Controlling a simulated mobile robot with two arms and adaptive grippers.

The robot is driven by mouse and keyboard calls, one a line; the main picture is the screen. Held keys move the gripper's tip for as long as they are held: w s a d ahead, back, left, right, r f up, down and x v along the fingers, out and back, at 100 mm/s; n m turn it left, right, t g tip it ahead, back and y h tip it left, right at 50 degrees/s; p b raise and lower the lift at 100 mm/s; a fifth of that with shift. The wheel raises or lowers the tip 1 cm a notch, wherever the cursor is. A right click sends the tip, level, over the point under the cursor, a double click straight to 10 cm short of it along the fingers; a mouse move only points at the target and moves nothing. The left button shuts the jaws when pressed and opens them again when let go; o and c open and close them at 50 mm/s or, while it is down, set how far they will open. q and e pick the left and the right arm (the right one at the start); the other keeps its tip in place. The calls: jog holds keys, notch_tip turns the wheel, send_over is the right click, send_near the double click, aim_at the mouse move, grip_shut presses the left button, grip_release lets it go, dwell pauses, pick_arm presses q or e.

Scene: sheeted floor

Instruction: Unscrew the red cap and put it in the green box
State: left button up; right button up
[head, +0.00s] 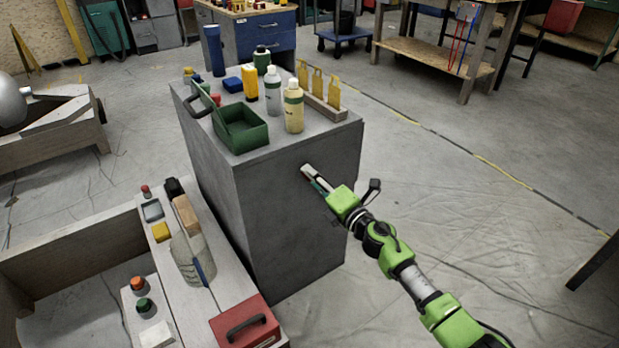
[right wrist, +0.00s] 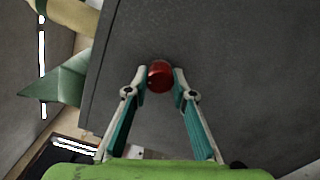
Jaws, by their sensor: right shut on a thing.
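The red cap (right wrist: 159,77) is between the fingertips of my right gripper (right wrist: 159,80) in the right wrist view. The gripper is shut on it, clear of any bottle. In the head view my right gripper (head: 307,173) is in front of the grey cabinet's face, below its top edge; the cap is mostly hidden there. The open green box (head: 256,139) stands on the cabinet's front left corner, up and left of the gripper. A corner of it shows in the right wrist view (right wrist: 62,84). A cream bottle (head: 294,115) with a green band stands beside the box. My left gripper is out of view.
The grey cabinet (head: 300,225) also holds a white bottle (head: 272,95), a yellow container (head: 250,84) and a wooden rack (head: 323,106) with yellow pieces. A lower bench with a red toolbox (head: 245,323) is at the lower left. The floor at right is mostly clear.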

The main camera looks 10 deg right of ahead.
jog(key=n+b, duration=0.2)
jog(key=n, duration=1.3)
jog(key=o, duration=1.2)
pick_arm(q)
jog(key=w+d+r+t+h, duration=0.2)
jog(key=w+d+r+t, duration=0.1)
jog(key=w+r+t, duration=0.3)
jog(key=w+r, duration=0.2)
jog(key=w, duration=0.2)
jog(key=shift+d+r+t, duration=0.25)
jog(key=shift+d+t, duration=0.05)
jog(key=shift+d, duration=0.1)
pick_arm(e)
jog(key=shift+c, duration=0.8)
